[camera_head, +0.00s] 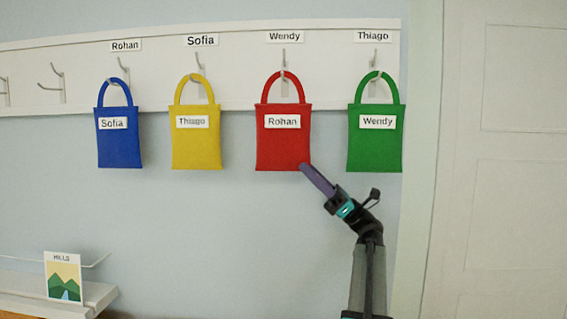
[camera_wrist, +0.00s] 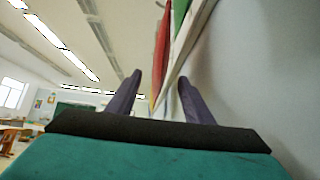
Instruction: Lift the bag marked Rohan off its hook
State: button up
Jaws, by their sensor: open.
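The red bag marked Rohan (camera_head: 283,146) hangs by its handle from the hook under the wall label Wendy. My gripper (camera_head: 306,168) is at the bag's lower right corner in the head view, its fingers pointing up and left. In the wrist view my gripper (camera_wrist: 161,78) is open, with one finger on each side and nothing gripped. The red bag (camera_wrist: 162,48) shows edge-on beyond and between the fingers there. I cannot tell whether a finger touches the bag. The hook (camera_head: 284,62) shows above and through the red handle.
A blue bag marked Sofia (camera_head: 120,150), a yellow bag marked Thiago (camera_head: 196,150) and a green bag marked Wendy (camera_head: 375,152) hang on neighbouring hooks. An empty double hook (camera_head: 58,85) is at left. A shelf (camera_head: 98,296) with a picture card (camera_head: 63,278) is lower left. Wall below the bags is clear.

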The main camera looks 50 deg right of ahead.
aim_at(299, 171)
jog(key=shift+b+x, duration=0.4)
jog(key=shift+x, duration=1.55)
grip_shut()
jog(key=shift+r, duration=0.1)
jog(key=shift+r, duration=1.4)
jog(key=shift+s, duration=0.15)
